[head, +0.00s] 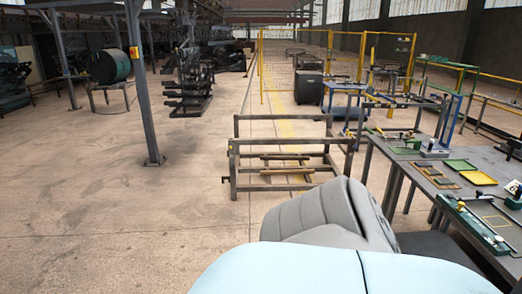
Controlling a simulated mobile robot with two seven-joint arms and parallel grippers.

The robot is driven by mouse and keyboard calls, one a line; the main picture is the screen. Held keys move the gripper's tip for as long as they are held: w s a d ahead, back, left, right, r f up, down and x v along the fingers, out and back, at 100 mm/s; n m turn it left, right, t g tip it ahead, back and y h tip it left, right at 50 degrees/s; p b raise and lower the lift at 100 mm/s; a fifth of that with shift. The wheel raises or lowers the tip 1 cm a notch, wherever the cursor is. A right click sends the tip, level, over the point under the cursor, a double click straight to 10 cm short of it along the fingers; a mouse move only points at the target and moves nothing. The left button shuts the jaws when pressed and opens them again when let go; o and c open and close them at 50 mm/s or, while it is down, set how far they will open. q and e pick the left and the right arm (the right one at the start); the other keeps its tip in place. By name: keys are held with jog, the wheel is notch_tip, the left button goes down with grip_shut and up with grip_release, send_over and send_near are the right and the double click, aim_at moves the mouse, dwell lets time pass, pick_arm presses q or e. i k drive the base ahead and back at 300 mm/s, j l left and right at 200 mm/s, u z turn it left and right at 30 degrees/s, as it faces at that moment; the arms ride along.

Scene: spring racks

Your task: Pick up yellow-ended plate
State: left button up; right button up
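I cannot make out the yellow-ended plate for certain. A grey work table (392,153) at the right holds small parts, some with yellow on them. Neither of my grippers is in view.
A low metal frame rack (285,141) stands on the floor in the middle. A steel post (139,85) rises at the left. Yellow guard fencing (262,60) and a dark cabinet (308,87) stand farther back.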

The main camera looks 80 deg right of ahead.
aim_at(430, 172)
jog(key=z, duration=3.85)
